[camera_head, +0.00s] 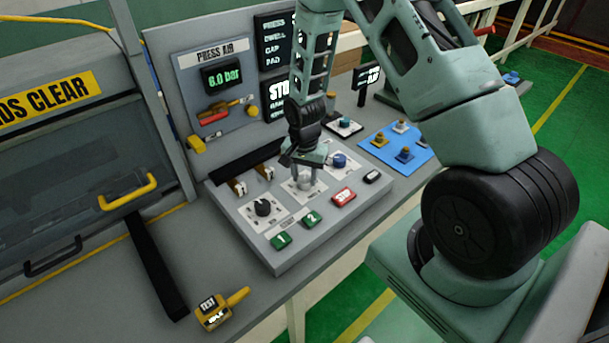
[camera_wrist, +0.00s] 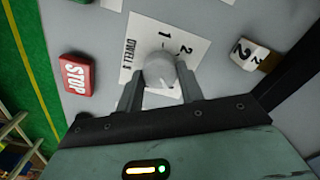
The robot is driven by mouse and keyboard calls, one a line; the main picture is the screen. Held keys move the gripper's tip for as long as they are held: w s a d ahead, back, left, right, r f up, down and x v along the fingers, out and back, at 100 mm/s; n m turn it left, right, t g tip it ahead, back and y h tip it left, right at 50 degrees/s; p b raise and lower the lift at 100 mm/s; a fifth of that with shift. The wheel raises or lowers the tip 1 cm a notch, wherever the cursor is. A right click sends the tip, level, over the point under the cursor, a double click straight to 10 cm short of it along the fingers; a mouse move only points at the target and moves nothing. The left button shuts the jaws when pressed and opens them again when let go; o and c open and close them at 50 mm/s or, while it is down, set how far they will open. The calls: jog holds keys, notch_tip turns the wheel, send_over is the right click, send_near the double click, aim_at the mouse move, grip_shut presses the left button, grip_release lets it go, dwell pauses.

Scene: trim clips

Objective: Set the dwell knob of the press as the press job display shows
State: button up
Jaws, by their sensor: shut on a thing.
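The dwell knob (camera_wrist: 160,70) is a pale grey knob on a white plate (camera_wrist: 140,40) marked DWELL S, with 1 and 2 readable on its scale. My gripper (camera_head: 304,178) points down at the grey control panel (camera_head: 290,262) and is shut on this knob, with one finger on each side in the wrist view. The fingers hide part of the scale, and I cannot tell the knob's exact setting. The press job display (camera_head: 273,38) stands behind, with rows for dwell, gap and pad; my arm hides their values.
A black knob (camera_head: 263,208) is left of my gripper and a blue knob (camera_head: 339,160) right of it. Green buttons (camera_head: 281,241) and a red STOP button (camera_head: 343,195) lie in front. A yellow tester (camera_head: 213,314) and a blue mat (camera_head: 417,157) are on the bench.

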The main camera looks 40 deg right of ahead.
aim_at(304, 178)
jog(key=n+b, duration=0.1)
jog(key=n, duration=0.3)
jog(key=shift+n+b, duration=0.3)
jog(key=shift+b, duration=0.05)
jog(key=n+b, duration=0.1)
jog(key=n, duration=0.8)
jog(key=shift+n, duration=0.4)
jog(key=shift+a+n, duration=0.1)
jog(key=shift+n, duration=2.2)
jog(key=o, duration=1)
notch_tip(304, 178, up, 18)
jog(key=shift+f+b, duration=0.25)
jog(key=shift+b, duration=0.5)
